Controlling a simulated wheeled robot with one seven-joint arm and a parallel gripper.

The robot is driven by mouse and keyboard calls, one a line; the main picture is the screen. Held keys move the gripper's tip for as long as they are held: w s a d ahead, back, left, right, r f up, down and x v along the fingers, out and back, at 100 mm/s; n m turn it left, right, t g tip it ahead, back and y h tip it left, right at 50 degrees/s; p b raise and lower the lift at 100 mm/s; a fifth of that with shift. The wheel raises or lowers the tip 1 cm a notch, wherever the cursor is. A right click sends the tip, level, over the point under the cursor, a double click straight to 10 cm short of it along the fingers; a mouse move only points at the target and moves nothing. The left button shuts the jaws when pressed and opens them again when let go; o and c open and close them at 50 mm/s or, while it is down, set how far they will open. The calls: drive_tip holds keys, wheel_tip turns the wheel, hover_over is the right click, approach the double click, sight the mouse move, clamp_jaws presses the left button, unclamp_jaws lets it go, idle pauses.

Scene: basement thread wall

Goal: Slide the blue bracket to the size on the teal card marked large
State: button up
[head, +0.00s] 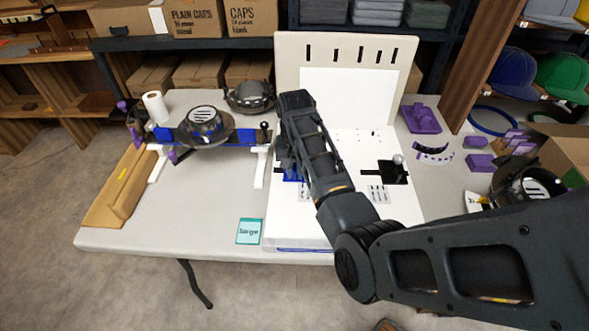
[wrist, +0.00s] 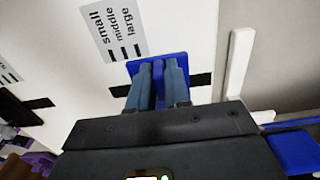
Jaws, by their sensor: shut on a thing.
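The teal card (head: 249,231) lies on the table's front edge and reads "large". The blue bracket (head: 291,174) sits in a dark slot on the white board (head: 334,228), partly hidden by my arm. In the wrist view the blue bracket (wrist: 136,66) lies beside a printed label (wrist: 116,30) reading small, middle and large, each with a dark mark. The bracket is by the large end; its exact alignment with a mark is unclear. My gripper (wrist: 160,72) is shut on the bracket, with both fingers close together on it.
A second slot with a round knob (head: 398,159) and its label (head: 378,194) is on the board's right side. A cap (head: 205,124) rests on a blue and black rail at the left. Purple parts (head: 420,118) lie at the right.

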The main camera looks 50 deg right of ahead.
clamp_jaws()
drive_tip(key=shift+w, duration=0.2)
drive_tip(key=shift+w+a+r+p, duration=0.2)
drive_tip(key=shift+w+a+p, duration=0.25)
drive_tip(key=shift+w, duration=0.2)
drive_tip(key=shift+w+d, duration=0.1)
drive_tip(key=shift+d, duration=0.05)
drive_tip(key=o, duration=0.7)
unclamp_jaws()
wheel_tip(320, 180, up, 8)
drive_tip(key=shift+f, duration=0.15)
